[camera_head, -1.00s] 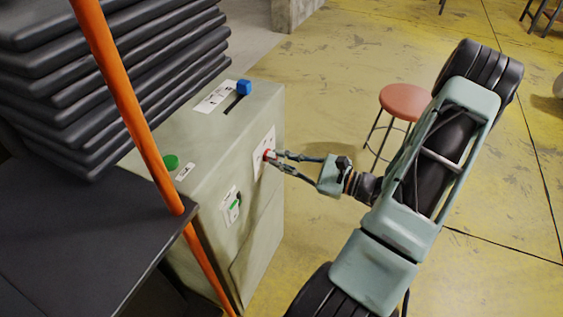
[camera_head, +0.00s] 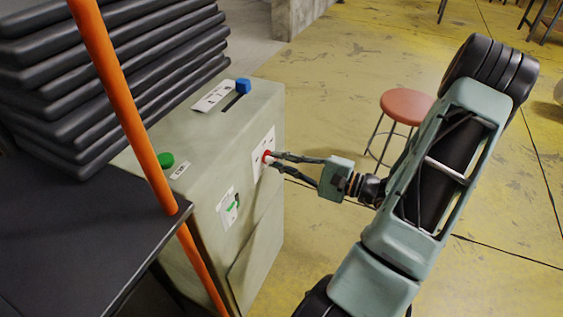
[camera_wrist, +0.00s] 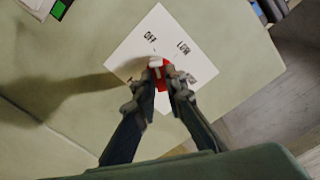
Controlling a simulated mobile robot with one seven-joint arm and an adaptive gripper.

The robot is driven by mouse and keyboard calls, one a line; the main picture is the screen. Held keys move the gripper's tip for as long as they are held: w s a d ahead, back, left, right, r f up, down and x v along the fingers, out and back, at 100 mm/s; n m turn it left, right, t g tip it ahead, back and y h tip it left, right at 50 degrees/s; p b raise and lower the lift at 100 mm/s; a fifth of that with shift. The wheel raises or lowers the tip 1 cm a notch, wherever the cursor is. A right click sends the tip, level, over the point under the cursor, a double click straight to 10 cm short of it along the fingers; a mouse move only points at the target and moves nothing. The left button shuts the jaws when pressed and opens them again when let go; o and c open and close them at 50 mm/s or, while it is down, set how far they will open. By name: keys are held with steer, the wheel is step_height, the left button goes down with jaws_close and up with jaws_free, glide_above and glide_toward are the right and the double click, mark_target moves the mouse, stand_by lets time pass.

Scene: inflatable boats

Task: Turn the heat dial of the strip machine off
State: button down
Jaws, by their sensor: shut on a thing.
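The strip machine (camera_head: 238,150) is a pale grey-green cabinet. Its red heat dial (camera_head: 267,156) sits on a white label plate on the side facing my arm. In the wrist view, the red dial (camera_wrist: 160,74) has a white mark on top, and its plate (camera_wrist: 135,52) reads OFF and LOW, with a third word partly hidden by my finger. My gripper (camera_head: 271,160) has its two fingertips on either side of the dial, shut on it. Which word the white mark points to is hard to tell.
The machine also carries a blue-knobbed slider (camera_head: 243,87), a green button (camera_head: 166,160) and a green switch (camera_head: 231,206). An orange pole (camera_head: 127,105) crosses in front. Black slabs (camera_head: 120,70) are stacked at left. A red stool (camera_head: 407,106) stands behind my arm.

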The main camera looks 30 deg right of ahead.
stand_by(0.3)
steer(key=c, duration=2)
jaws_free()
steer(key=shift+s+d, duration=0.1)
steer(key=v, duration=1.2)
